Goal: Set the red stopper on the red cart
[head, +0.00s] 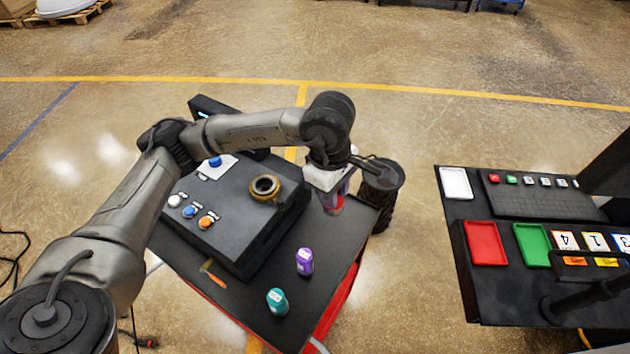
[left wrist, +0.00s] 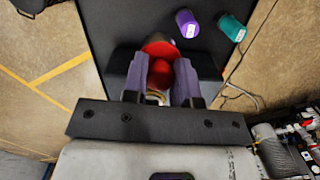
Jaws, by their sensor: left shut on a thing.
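My left gripper (head: 333,192) points down over the far right part of the red cart (head: 337,255), which has a black top and red sides. It is shut on the red stopper (head: 334,204), which is partly hidden by the gripper. In the left wrist view, the red stopper (left wrist: 160,73) sits between the two fingers of my left gripper (left wrist: 160,80). The stopper's lower end is at or close above the black top; I cannot tell whether it touches. My right gripper is not in view.
A purple bottle-like piece (head: 304,261) and a teal one (head: 277,301) stand on the cart's near part. A dark control box (head: 235,225) with a brass ring (head: 265,187) fills its left. A black panel with trays (head: 486,243) is at right.

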